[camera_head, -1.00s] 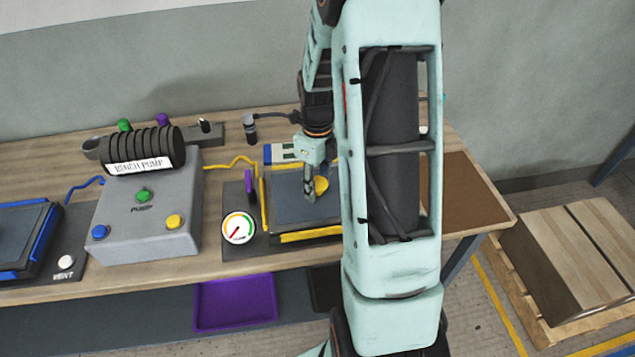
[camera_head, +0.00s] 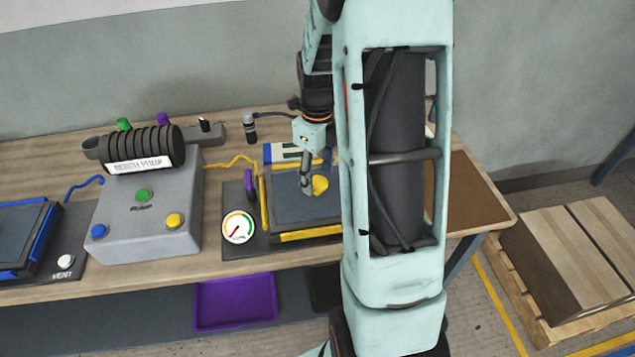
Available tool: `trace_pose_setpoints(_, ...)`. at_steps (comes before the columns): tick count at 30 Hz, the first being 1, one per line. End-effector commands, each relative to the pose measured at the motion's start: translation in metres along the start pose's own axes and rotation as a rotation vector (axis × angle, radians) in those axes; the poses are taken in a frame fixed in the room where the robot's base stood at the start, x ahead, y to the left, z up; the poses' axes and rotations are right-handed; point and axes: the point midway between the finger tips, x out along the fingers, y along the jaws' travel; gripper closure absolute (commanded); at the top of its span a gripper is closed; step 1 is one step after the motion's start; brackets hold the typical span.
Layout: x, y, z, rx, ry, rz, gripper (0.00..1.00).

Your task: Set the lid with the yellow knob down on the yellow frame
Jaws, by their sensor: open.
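The lid (camera_head: 290,205) is a dark grey flat plate with a yellow knob (camera_head: 320,185). It lies flat within the yellow frame (camera_head: 310,235), whose front and left edges show; its right part is hidden behind my arm. My gripper (camera_head: 306,190) is just left of the yellow knob in the picture, low over the lid, and open. The knob appears apart from the fingers. Whether the fingertips touch the lid cannot be told.
A pressure gauge (camera_head: 238,227) and a purple lever (camera_head: 249,184) stand left of the frame. The grey pump box (camera_head: 150,215) with buttons is further left. A blue-framed mould (camera_head: 22,235) sits at the far left.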

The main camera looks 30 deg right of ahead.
Motion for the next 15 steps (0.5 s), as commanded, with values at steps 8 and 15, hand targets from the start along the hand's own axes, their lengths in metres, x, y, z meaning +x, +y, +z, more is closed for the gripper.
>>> trace_pose_setpoints(8, -0.061, -0.001, 0.001, 0.0, -0.004, -0.003, 0.47)
trace_pose_setpoints(15, -0.085, 0.0, 0.001, -0.001, -0.001, 0.0, 0.47)
